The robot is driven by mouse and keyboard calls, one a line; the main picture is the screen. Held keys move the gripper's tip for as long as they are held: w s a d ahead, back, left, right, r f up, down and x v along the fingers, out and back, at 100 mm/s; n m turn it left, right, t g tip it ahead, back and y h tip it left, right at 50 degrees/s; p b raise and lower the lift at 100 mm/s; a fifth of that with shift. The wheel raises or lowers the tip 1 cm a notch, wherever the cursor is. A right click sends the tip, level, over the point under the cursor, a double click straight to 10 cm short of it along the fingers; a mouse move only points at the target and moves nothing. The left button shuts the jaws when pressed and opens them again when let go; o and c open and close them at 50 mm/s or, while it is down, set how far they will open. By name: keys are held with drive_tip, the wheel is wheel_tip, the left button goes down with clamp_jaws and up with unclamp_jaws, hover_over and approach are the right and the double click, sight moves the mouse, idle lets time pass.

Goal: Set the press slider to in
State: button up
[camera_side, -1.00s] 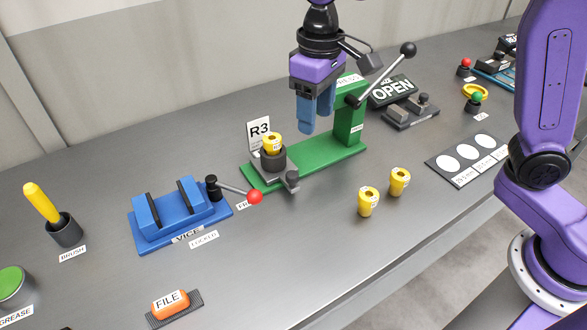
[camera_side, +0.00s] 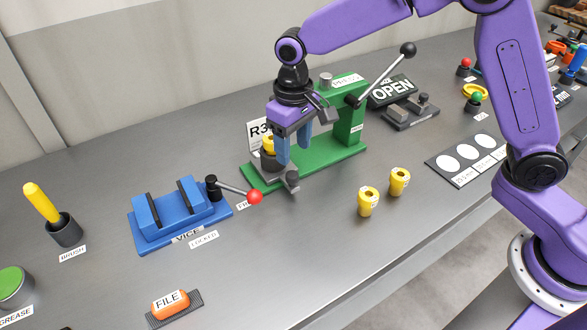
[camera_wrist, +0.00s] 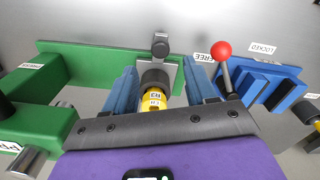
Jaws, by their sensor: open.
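The green press (camera_side: 350,125) stands at the back of the bench with a long green base. Its grey slider (camera_side: 272,181) is at the base's left end, away from the press column. It carries a dark cup with a yellow bushing (camera_side: 268,146), and a dark knob (camera_side: 292,180) stands at its front. My gripper (camera_side: 294,156) is open, pointing down just beside the cup and above the knob. In the wrist view the knob (camera_wrist: 160,46) and the yellow bushing (camera_wrist: 154,99) appear between the two blue fingers. Contact cannot be told.
The blue vice (camera_side: 175,215) with its red-ended lever (camera_side: 254,197) stands left of the press. Two yellow bushings (camera_side: 368,201) stand in front of it. The press lever (camera_side: 385,75) rises at the right. The front middle of the bench is clear.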

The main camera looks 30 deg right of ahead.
sight(294, 175)
wheel_tip(294, 175, down, 7)
drive_tip(key=shift+f, duration=0.15)
idle(0.4)
clamp_jaws()
